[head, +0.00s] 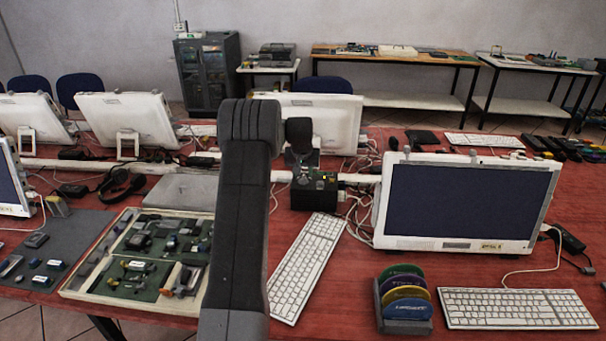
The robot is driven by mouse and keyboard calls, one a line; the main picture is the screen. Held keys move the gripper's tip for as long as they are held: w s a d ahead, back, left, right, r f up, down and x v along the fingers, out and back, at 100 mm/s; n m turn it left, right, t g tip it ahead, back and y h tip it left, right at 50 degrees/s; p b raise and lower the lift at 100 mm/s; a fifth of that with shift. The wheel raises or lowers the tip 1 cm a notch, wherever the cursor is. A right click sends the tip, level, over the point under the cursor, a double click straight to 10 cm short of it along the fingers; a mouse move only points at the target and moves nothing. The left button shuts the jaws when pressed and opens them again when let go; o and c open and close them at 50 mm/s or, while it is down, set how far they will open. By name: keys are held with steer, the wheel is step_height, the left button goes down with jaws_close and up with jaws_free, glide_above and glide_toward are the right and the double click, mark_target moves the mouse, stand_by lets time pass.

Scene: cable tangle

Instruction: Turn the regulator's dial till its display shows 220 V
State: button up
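The regulator, a small black box (315,193), stands on the red table near the middle of the view, behind a white keyboard. Small coloured marks show on its upper part. Its dial and the digits on its display are too small to read. My arm rises through the middle of the view and bends over toward the box. My gripper (303,164) is at the regulator's top, small and dark. I cannot tell whether it touches the dial or whether its fingers are apart. My arm hides what lies left of the box.
A white monitor (465,205) stands right of the regulator, with cables between. A white keyboard (306,262) lies in front. A disc rack (404,318) and another keyboard (515,309) are at front right. A parts tray (90,275) and headphones (120,183) lie left.

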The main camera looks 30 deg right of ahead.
mark_target(304, 179)
steer(key=shift+x, duration=1.25)
steer(key=shift+c, duration=0.2)
jaws_close()
steer(key=shift+n, duration=0.4)
steer(key=n+y, duration=0.1)
steer(key=n, duration=0.1)
steer(key=n+b, duration=0.1)
steer(key=n, duration=0.1)
steer(key=shift+d+f+t+y, duration=0.1)
steer(key=shift+d+t+y, duration=0.15)
steer(key=shift+t+y, duration=0.15)
steer(key=shift+d+n+y, duration=0.1)
steer(key=shift+n+y, duration=0.5)
steer(key=shift+n, duration=0.9)
